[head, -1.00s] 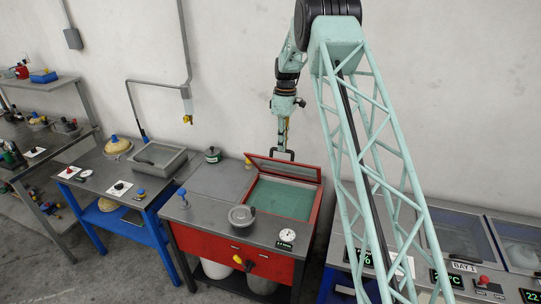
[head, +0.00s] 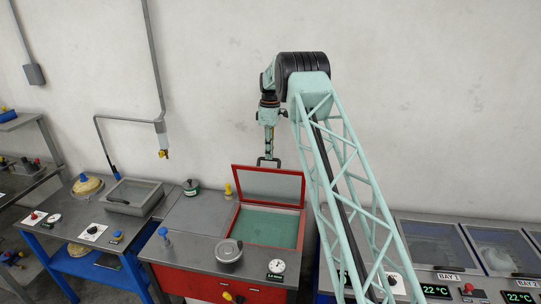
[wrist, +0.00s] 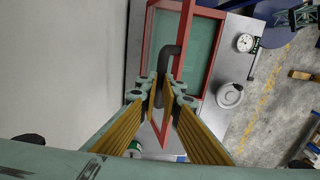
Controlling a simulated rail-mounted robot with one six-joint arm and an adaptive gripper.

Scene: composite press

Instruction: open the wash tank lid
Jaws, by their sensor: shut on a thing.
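The wash tank (head: 262,228) is a red-framed basin of green liquid set into the grey bench top. Its red-framed lid (head: 301,188) is hinged at the back and stands raised, close to upright, behind the tank opening. A dark bar handle (head: 277,161) is at the lid's top edge. My gripper (head: 268,154) is above the lid at this handle. In the wrist view my gripper (wrist: 166,92) has its yellow-padded fingers closed around the dark handle (wrist: 170,50), with the red frame beside it.
A round grey lidded pot (head: 229,251) and a white dial (head: 277,266) stand at the front of the bench. A blue-topped knob (head: 163,232) is at left, and a green jar (head: 190,187) is behind. The wall is close behind the lid.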

